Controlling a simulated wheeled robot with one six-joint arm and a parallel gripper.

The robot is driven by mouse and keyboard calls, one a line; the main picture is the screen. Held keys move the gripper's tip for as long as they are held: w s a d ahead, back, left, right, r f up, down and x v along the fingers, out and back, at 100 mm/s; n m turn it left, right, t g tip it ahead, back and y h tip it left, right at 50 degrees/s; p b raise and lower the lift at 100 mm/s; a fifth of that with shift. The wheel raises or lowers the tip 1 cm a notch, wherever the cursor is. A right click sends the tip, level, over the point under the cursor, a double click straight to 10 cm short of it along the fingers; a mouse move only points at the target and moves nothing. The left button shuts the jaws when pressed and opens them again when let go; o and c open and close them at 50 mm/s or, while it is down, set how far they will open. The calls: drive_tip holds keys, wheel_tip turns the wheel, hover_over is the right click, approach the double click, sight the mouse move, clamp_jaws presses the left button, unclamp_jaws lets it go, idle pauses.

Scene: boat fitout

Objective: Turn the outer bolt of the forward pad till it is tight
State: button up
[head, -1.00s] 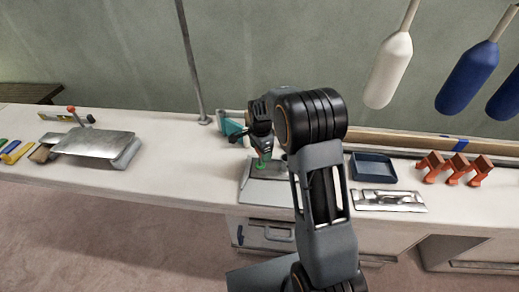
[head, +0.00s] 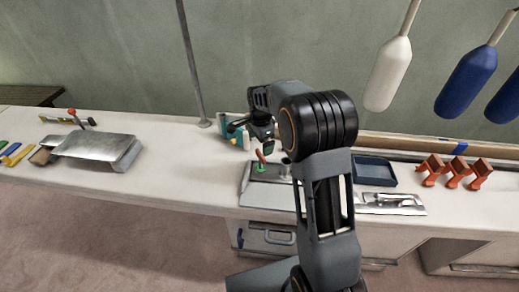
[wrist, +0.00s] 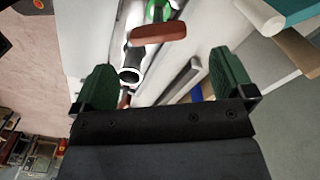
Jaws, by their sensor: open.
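A grey metal plate (head: 262,201) lies on the white counter, partly hidden by my arm. On it stands a small red handle (head: 259,155) with a green ring (head: 261,169) at its foot. In the wrist view the red-brown handle (wrist: 158,33) lies crosswise beside the green ring (wrist: 156,11), with a shiny metal cylinder (wrist: 131,68) near it. I cannot tell which part is the outer bolt. My gripper (head: 267,143) is open and empty, just above the handle and apart from it. The wrist view shows its green fingers (wrist: 162,60) spread wide.
A teal item (head: 236,134) stands behind my gripper. A blue tray (head: 374,171), another metal plate (head: 393,204) and orange clamps (head: 455,173) are at right. A metal hatch piece (head: 98,148) lies at left. A pole (head: 191,70) rises behind. The counter between is clear.

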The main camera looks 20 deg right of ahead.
wheel_tip(320, 180, up, 8)
idle(0.4)
drive_tip(key=shift+a, duration=0.1)
drive_tip(key=s+r+n+t+p, duration=0.1)
drive_tip(key=s+r+n+p, duration=0.1)
drive_tip(key=s+n, duration=0.5)
drive_tip(key=s+r+n+t+p, duration=0.2)
drive_tip(key=s+n, duration=0.6)
drive_tip(key=s, duration=0.9)
drive_tip(key=shift+a+r+t, duration=0.3)
drive_tip(key=shift+a+r, duration=0.15)
drive_tip(key=shift+r, duration=0.1)
drive_tip(key=shift+d, duration=0.1)
